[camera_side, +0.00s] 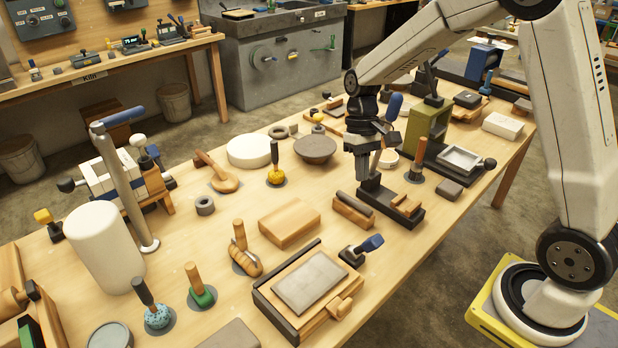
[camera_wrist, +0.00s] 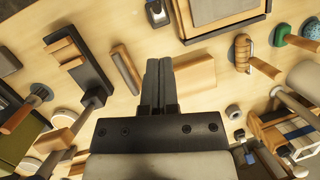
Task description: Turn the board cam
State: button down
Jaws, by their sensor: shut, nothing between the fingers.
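A wooden board (camera_side: 268,303) with a grey slab (camera_side: 310,281) on it lies at the front middle of the bench. A short wooden cam-like piece (camera_side: 343,308) sticks out at its right front side. A small blue-handled lever on a dark base (camera_side: 352,254) stands just behind the board. I cannot tell for certain which of these is the board cam. The board also shows at the top of the wrist view (camera_wrist: 187,25). My gripper (camera_side: 362,180) is shut and empty, pointing down behind the board, apart from it. Its shut fingers fill the middle of the wrist view (camera_wrist: 160,75).
A dark base with wooden pieces (camera_side: 408,213) and a dark-topped wooden block (camera_side: 353,212) are close to my gripper. A plain wooden block (camera_side: 289,222) lies left of it. Several handled tools, a white cylinder (camera_side: 104,247) and a green box (camera_side: 428,128) crowd the bench.

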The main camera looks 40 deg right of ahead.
jog(key=shift+w+r+t+h, duration=0.3)
jog(key=shift+w+r, duration=0.2)
jog(key=shift+r, duration=0.05)
jog(key=shift+f, duration=0.1)
send_near(365, 246)
jog(key=w+d+f, duration=0.2)
jog(key=w+f, duration=0.1)
jog(key=f, duration=0.1)
jog(key=shift+s+a+f, duration=0.2)
jog(key=shift+s+f, duration=0.3)
jog(key=shift+s, duration=0.2)
jog(key=shift+s+a+f, duration=0.2)
jog(key=shift+s+f, duration=0.35)
jog(key=shift+s, duration=0.15)
jog(key=shift+s+f, duration=0.25)
jog(key=shift+s, duration=0.65)
